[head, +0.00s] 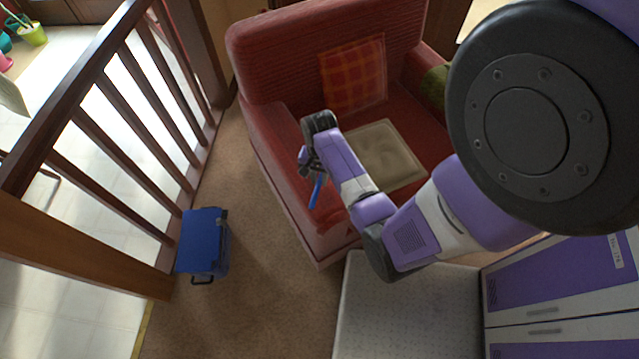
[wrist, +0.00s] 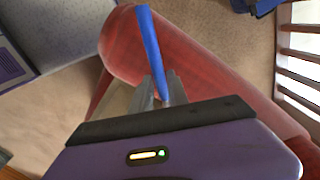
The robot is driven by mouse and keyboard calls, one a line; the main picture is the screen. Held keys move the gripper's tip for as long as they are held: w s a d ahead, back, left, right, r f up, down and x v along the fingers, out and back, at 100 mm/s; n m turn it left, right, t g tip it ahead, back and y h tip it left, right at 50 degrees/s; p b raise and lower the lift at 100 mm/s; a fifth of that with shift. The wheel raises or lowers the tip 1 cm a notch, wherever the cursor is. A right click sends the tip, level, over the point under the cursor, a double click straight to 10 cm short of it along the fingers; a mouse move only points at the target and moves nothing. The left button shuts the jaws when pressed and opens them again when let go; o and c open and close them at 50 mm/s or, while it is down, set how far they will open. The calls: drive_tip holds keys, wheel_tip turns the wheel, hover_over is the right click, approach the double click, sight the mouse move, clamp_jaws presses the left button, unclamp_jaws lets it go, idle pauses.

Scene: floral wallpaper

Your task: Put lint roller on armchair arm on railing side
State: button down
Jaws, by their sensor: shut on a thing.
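The lint roller shows as a blue stick (head: 316,192) in the head view. It also crosses the top of the wrist view (wrist: 150,45), with its lower end between my fingers. My gripper (head: 310,166) is shut on it, and the fingers (wrist: 160,92) show in the wrist view. The red armchair (head: 268,62) has its railing-side arm (head: 276,150) at the left in the head view. That arm fills the middle of the wrist view (wrist: 210,85), under the roller. I cannot tell whether the roller touches it.
A dark wooden railing (head: 95,118) stands left of the armchair. A blue box (head: 203,240) is on the carpet between them. The seat holds a beige cushion (head: 385,150), and a red-orange plaid cushion (head: 352,75) leans on the backrest. A green item (head: 436,88) is by the far arm.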

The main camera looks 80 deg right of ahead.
sight(320, 180)
drive_tip(key=shift+f, duration=1.8)
drive_tip(key=shift+f, duration=0.15)
drive_tip(key=c, duration=1.3)
unclamp_jaws()
